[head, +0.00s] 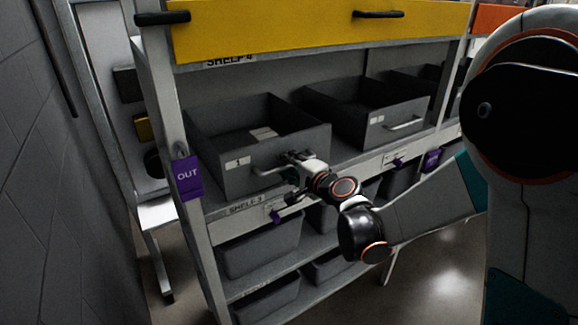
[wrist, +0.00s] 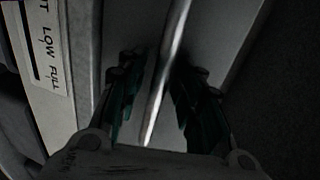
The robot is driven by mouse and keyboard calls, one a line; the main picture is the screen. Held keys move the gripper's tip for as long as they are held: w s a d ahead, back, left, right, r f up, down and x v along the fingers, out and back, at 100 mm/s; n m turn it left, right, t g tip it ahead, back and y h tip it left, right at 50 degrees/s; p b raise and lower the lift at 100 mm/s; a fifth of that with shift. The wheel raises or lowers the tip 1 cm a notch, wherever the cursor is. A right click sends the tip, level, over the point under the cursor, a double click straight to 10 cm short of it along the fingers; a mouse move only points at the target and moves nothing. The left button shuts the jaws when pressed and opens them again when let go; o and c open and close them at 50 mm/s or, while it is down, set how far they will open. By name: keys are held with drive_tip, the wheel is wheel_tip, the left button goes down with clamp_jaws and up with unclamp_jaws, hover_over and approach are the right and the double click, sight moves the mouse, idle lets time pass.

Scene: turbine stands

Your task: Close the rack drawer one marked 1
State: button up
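The grey drawer marked 1 (head: 237,178) sits on the shelf labelled SHELF 3 at the left of the rack. Its open top shows, with a pale flat item inside, and its front is close to the shelf's front edge. Its bar handle (head: 268,169) runs across the front; the bar also shows in the wrist view (wrist: 168,70). My gripper (head: 292,160) is at the right part of this handle. In the wrist view its two dark green fingers (wrist: 158,100) stand apart on either side of the bar, with a gap visible at the left finger.
A second grey drawer (head: 372,120) stands to the right on the same shelf. A yellow drawer front (head: 310,32) with black handles is above. Grey bins (head: 258,248) fill the lower shelves. A purple OUT tag (head: 188,177) hangs on the left post. A wall is at far left.

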idle(0.3)
drive_tip(key=v, duration=1.2)
drive_tip(key=shift+f, duration=0.1)
